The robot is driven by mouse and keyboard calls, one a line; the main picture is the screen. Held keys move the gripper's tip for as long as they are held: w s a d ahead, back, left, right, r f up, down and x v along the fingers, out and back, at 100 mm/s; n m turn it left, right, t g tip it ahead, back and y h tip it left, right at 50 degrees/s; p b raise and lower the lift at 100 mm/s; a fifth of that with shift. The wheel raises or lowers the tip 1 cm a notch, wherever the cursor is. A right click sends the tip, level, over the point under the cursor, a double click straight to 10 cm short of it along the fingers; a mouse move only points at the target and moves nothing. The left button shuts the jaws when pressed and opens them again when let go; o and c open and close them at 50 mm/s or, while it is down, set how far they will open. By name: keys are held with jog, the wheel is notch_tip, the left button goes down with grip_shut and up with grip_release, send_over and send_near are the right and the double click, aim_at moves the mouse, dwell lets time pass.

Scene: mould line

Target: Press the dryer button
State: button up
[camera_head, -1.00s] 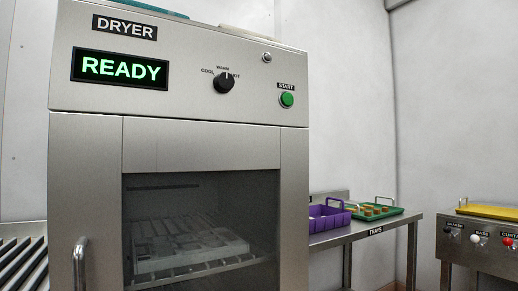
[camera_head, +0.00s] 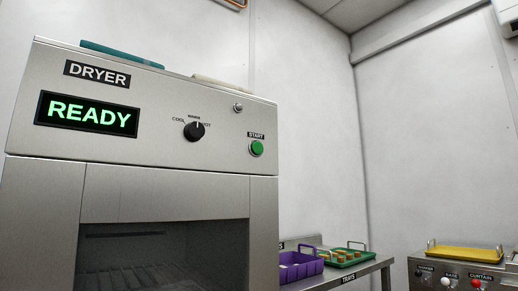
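The steel dryer (camera_head: 140,195) fills the left half of the view. Its green round button (camera_head: 257,148) sits on the upper right of the front panel, under a START label (camera_head: 255,134). The lit display (camera_head: 87,114) reads READY in green. A black knob (camera_head: 194,131) marked cool, warm and hot sits between the display and the button. Part of a rack shows inside the dark opening below. My gripper is not in view.
A steel table (camera_head: 370,267) right of the dryer holds a purple crate (camera_head: 298,268) and a green tray (camera_head: 346,258) with several small items. Farther right a control cabinet (camera_head: 460,277) carries a yellow tray (camera_head: 466,252). A teal item (camera_head: 120,54) and a beige item (camera_head: 222,82) lie on top of the dryer.

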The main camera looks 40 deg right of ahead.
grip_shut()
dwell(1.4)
